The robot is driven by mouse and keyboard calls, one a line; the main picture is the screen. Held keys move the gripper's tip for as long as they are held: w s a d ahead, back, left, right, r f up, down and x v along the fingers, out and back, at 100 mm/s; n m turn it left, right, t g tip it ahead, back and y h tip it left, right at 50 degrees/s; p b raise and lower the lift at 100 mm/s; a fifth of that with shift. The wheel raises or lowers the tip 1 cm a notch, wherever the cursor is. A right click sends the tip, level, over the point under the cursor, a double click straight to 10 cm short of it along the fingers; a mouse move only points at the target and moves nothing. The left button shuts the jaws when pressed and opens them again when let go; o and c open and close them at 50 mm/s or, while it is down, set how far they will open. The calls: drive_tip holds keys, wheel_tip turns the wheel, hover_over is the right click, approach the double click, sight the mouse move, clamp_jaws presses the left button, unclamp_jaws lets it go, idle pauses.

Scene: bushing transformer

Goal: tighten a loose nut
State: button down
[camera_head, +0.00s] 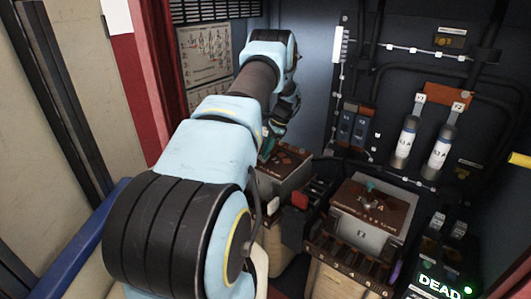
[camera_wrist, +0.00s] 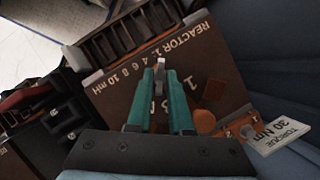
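In the wrist view, a brown panel lettered "REACTOR" (camera_wrist: 120,85) lies under my gripper (camera_wrist: 160,72). The two teal fingers point at a small silver post or fastener (camera_wrist: 160,64), which shows between their tips. The fingers are close together, and I cannot tell whether they touch it or grip anything. No nut is clearly distinguishable. In the head view my gripper (camera_head: 266,148) is over the far box with the brown top (camera_head: 285,160), partly hidden by my arm.
A tag reading "TORQUE 30 NM" (camera_wrist: 280,135) sits at the panel's right. In the head view, a second brown-topped box (camera_head: 372,205) stands nearer on the right, beside white cylinders (camera_head: 406,142) on the dark wall. A lit "DEAD" sign (camera_head: 440,286) is at lower right.

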drive_tip(key=shift+s+a+f+m+b, duration=0.1)
drive_tip(key=shift+s+f+m+b, duration=0.15)
drive_tip(key=shift+f+b, duration=0.2)
drive_tip(key=m+t+b, duration=0.1)
drive_tip(key=m, duration=0.2)
drive_tip(key=shift+s+f+b, duration=0.1)
drive_tip(key=shift+b, duration=0.3)
drive_tip(key=m+t+b, duration=0.1)
drive_tip(key=m, duration=0.2)
drive_tip(key=shift+s+a+m+t, duration=0.1)
drive_tip(key=shift+m+t, duration=0.15)
drive_tip(key=shift+t, duration=0.05)
drive_tip(key=shift+s+m+t+b, duration=0.1)
drive_tip(key=shift+m+t+b, duration=0.35)
drive_tip(key=shift+m, duration=1.05)
drive_tip(key=shift+a+t, duration=0.1)
drive_tip(key=shift+t, duration=0.15)
drive_tip(key=c, duration=1)
unclamp_jaws()
drive_tip(key=shift+o, duration=0.2)
drive_tip(key=shift+w+d+r, duration=0.2)
drive_tip(key=shift+r, duration=0.15)
